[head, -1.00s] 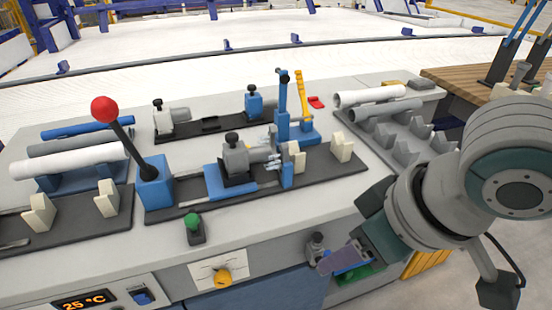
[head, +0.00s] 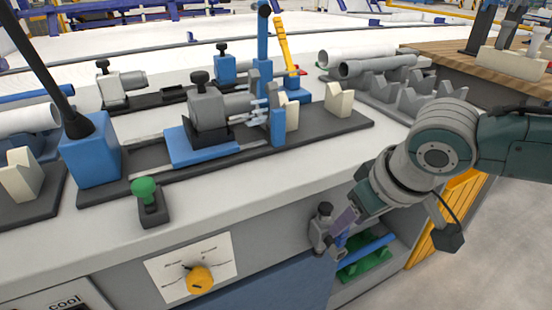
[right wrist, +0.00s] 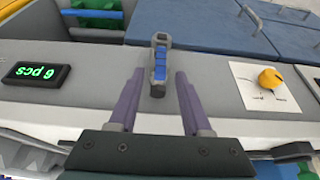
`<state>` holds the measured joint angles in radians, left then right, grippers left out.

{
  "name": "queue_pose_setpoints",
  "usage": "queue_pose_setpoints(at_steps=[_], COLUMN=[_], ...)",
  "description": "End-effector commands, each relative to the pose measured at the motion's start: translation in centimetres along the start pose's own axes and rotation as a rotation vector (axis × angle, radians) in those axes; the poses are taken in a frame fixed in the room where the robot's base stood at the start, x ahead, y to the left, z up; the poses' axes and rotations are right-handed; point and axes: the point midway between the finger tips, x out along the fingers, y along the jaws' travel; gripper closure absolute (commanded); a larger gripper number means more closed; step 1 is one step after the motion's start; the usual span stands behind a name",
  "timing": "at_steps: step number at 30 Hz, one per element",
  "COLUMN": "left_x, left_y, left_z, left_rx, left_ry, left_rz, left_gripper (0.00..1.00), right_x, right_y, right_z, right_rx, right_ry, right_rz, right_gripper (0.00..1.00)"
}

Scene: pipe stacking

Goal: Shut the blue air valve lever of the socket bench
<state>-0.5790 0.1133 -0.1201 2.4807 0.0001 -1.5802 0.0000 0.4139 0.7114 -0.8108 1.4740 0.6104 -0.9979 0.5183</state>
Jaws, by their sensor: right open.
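The air valve (head: 321,226), a grey body with a dark knob, sits on the front panel of the socket bench (head: 260,236). In the right wrist view its blue lever (right wrist: 160,64) lies lengthwise along the grey body, straight ahead. My right gripper (head: 345,220) is open and empty in front of the panel, just right of the valve in the head view. In the right wrist view its two purple fingers (right wrist: 158,82) stand on either side of the valve's near end. Whether they touch it I cannot tell. My left gripper is out of view.
A yellow knob (head: 200,280) on a white plate is left of the valve. A green button (head: 146,194) stands on the bench's front edge. A lit counter (right wrist: 36,72) is on the panel. Below the valve is an open shelf with green and blue parts (head: 366,256).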

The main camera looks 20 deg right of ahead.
Motion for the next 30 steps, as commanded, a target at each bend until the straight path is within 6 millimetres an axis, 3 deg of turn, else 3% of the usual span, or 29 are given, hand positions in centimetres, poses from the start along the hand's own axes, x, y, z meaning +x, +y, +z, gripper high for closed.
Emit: queue_pose_setpoints(at_steps=[1,6,16,30], left_x=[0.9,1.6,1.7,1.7], left_y=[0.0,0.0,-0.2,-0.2], left_z=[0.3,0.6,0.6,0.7], left_rx=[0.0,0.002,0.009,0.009], left_ry=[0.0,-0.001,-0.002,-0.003], left_rz=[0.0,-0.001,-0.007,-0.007], left_gripper=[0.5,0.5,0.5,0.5], right_x=[1.3,2.9,3.2,3.2], right_y=[-0.1,-0.1,0.0,0.0], right_z=[0.1,0.1,0.0,0.0], right_rx=[0.002,0.0,-0.001,-0.001], right_ry=[0.001,0.001,0.001,0.0], right_rz=[0.0,0.0,0.0,0.0], right_gripper=[0.51,0.51,0.51,1.0])
